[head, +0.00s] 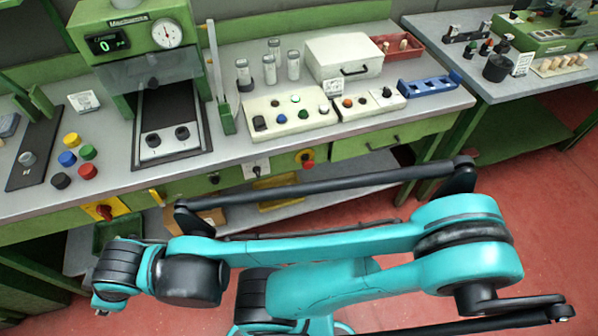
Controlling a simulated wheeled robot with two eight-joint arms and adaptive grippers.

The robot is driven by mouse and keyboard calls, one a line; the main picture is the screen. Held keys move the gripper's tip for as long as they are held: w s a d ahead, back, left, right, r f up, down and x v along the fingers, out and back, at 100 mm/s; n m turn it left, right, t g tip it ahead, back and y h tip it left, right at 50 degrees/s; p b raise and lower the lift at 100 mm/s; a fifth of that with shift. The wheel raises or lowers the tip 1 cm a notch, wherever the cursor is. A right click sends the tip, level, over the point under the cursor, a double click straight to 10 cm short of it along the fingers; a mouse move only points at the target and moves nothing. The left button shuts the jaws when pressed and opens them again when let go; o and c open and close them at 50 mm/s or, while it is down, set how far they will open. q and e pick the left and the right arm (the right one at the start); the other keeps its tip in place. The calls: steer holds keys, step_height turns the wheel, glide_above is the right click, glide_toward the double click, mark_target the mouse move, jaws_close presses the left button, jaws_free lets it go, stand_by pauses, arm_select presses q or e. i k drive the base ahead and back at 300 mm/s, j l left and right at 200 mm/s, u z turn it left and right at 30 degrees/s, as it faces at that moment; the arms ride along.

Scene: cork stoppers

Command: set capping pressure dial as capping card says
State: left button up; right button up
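A green press (125,20) stands at the left of the bench, with a digital display (108,43) that seems to read 0 and a round white gauge (167,33). Two black knobs, a left one (153,140) and a right one (182,132), sit on the pale panel at its front. A small white card (84,101) stands left of the press. Another card (332,87) stands by the cream control boxes, and a third (522,63) on the right bench. Their print is too small to read, so I cannot tell which is the capping card. Neither gripper shows clearly.
A cream button box (290,118) and a smaller box (368,103) with a black knob (387,92) stand mid-bench. Coloured caps (88,172) lie at the left. My teal arm crosses the foreground.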

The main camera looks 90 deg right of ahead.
mark_target(257, 170)
steer(key=z, duration=0.5)
steer(key=k+l+z, duration=0.1)
steer(key=z, duration=0.85)
steer(key=l+z, duration=0.15)
steer(key=z, duration=0.3)
steer(key=k+l+z, duration=0.1)
steer(key=z, duration=0.4)
